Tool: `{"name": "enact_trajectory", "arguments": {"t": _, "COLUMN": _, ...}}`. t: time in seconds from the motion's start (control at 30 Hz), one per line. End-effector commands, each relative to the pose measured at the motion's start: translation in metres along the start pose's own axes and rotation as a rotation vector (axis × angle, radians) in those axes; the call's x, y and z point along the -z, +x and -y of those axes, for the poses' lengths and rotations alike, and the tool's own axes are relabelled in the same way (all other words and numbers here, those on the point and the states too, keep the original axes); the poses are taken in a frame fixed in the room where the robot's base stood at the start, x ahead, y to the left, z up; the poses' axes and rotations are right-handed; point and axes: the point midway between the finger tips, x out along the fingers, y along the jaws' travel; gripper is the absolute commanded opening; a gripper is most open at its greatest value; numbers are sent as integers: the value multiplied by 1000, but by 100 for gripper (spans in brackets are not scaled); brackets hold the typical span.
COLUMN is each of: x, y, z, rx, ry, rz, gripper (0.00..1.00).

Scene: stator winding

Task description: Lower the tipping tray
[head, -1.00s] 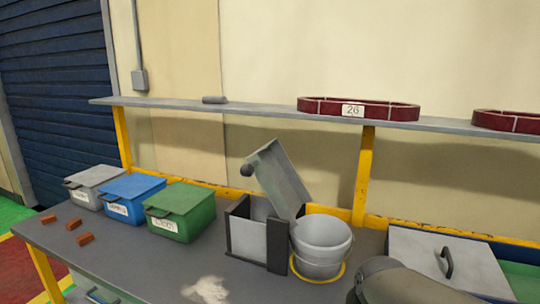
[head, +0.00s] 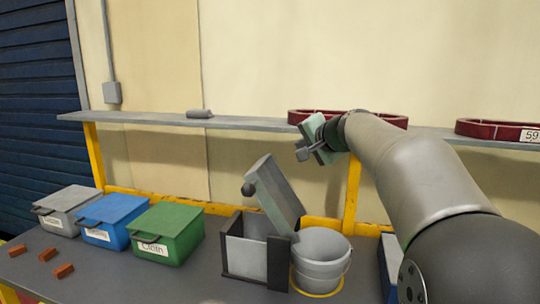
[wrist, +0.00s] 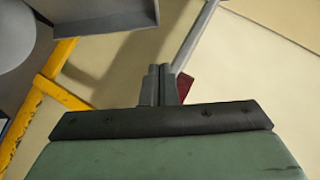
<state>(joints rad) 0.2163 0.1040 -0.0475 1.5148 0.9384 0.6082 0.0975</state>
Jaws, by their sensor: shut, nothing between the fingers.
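The tipping tray (head: 276,194) is a grey trough, tilted steeply, with its upper end to the left and its lower end by the bucket. A dark round knob (head: 248,189) sits at its raised end. It stands over an open grey box stand (head: 245,257) with dark edges. My gripper (head: 303,153) is shut and empty, above and to the right of the tray's raised end, apart from it. In the wrist view the closed fingers (wrist: 158,85) point toward the wall. A grey piece at the top of that view is probably the tray (wrist: 95,18).
A grey bucket (head: 320,255) stands right of the box stand, on a yellow ring. Grey (head: 66,208), blue (head: 112,218) and green (head: 170,232) lidded bins stand left. A shelf (head: 240,123) with red coils (head: 500,130) runs behind. My arm covers the right side.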

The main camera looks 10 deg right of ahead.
Motion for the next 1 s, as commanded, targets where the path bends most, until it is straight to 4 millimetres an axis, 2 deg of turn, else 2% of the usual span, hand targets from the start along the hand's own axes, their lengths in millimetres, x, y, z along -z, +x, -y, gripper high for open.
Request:
{"name": "enact_trajectory", "arguments": {"t": 0.17, "x": -1, "y": 2, "z": 0, "rx": -1, "ry": -1, "rz": 2, "gripper": 0}}
{"name": "enact_trajectory", "arguments": {"t": 0.27, "x": -1, "y": 10, "z": 0, "rx": -2, "ry": -2, "rz": 4, "gripper": 0}}
{"name": "enact_trajectory", "arguments": {"t": 0.37, "x": -1, "y": 25, "z": 1, "rx": -3, "ry": -1, "rz": 6, "gripper": 0}}
{"name": "enact_trajectory", "arguments": {"t": 0.73, "x": -1, "y": 102, "z": 1, "rx": -4, "ry": -2, "rz": 5, "gripper": 0}}
{"name": "enact_trajectory", "arguments": {"t": 0.83, "x": -15, "y": 113, "z": 1, "rx": -2, "ry": -1, "rz": 7, "gripper": 0}}
{"name": "enact_trajectory", "arguments": {"t": 1.0, "x": -26, "y": 125, "z": 0, "rx": -1, "ry": -1, "rz": 3, "gripper": 0}}
